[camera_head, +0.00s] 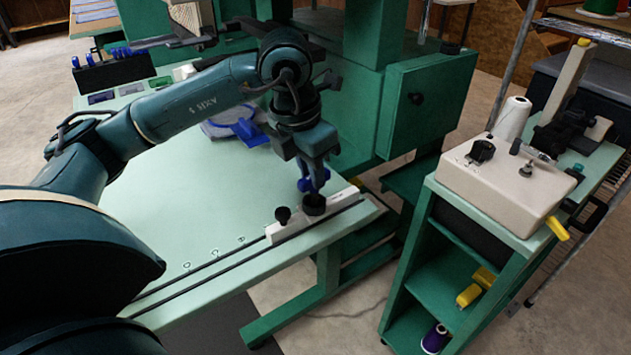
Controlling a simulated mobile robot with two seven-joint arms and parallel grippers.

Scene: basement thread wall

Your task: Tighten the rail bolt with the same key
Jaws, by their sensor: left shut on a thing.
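My left gripper (315,178) reaches down over the front right part of the pale green table (190,200). It is shut on a small blue key (305,185), mostly hidden between the fingers. The key is right above a dark round cup-like piece (314,205) on a white block (292,229); I cannot tell whether they touch. The white block sits on the dark rail (215,275) along the table's front edge. A black knob (283,215) stands on the block's left part. I cannot tell which piece is the rail bolt. My right gripper is out of view.
A green machine column with a box (425,100) stands behind the gripper. A blue-handled thing (243,130) lies on the table behind the wrist. A green cart (425,235) with a cream machine (510,180) stands at right, across a gap. The table's middle is clear.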

